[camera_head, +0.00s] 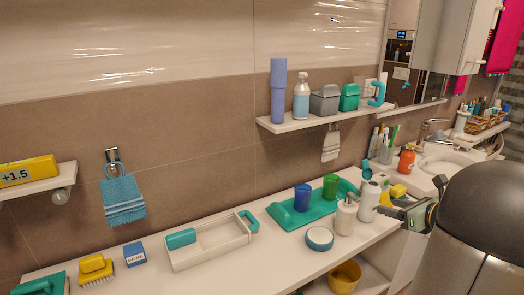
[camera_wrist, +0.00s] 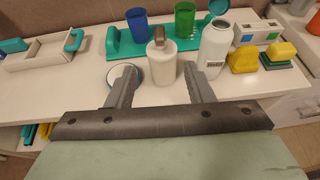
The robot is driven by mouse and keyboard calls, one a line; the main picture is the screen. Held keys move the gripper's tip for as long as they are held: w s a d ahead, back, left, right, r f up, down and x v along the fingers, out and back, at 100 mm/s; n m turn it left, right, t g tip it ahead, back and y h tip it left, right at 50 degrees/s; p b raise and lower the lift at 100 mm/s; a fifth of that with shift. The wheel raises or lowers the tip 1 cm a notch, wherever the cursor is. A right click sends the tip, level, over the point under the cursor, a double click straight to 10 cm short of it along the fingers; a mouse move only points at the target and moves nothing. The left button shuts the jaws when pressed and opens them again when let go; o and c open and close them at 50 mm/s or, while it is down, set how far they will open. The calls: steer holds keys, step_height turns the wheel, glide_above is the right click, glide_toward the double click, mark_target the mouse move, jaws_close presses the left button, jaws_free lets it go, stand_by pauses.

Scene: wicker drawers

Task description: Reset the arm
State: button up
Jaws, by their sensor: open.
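My gripper (camera_head: 396,212) is at the right of the head view, beside the front of the white counter. In the wrist view my gripper (camera_wrist: 158,82) has its two fingers spread apart, with nothing held between them. Beyond the fingers stand a white soap dispenser (camera_wrist: 162,64) and a white bottle (camera_wrist: 213,48). The dispenser (camera_head: 346,216) and the bottle (camera_head: 368,202) also stand upright in the head view, left of my gripper. A round blue-rimmed dish (camera_wrist: 126,76) lies near the left finger. I cannot tell whether the finger touches it.
A teal tray (camera_head: 285,219) holds a blue cup (camera_head: 302,198) and a green cup (camera_head: 330,186). A white caddy (camera_head: 210,246) stands to its left. A wall shelf (camera_head: 300,124) with several containers is above. A yellow pot (camera_head: 345,275) sits below the counter.

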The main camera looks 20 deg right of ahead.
steer(key=a+f+n+g+y, duration=0.2)
steer(key=a+n+g, duration=0.2)
steer(key=a+n, duration=0.55)
steer(key=a+f+n+g+y, duration=0.2)
steer(key=a+n+g, duration=0.15)
steer(key=a, duration=1.15)
steer(key=s+a+f+n+g+h, duration=0.2)
steer(key=s+a+n+h, duration=0.1)
steer(key=s+a+n, duration=0.4)
steer(key=s+a+f+n+g+h, duration=0.3)
steer(key=s+a+n, duration=0.4)
steer(key=n, duration=0.7)
steer(key=shift+s+n, duration=0.3)
steer(key=shift+s, duration=0.45)
steer(key=shift+g, duration=0.25)
steer(key=shift+c, duration=0.2)
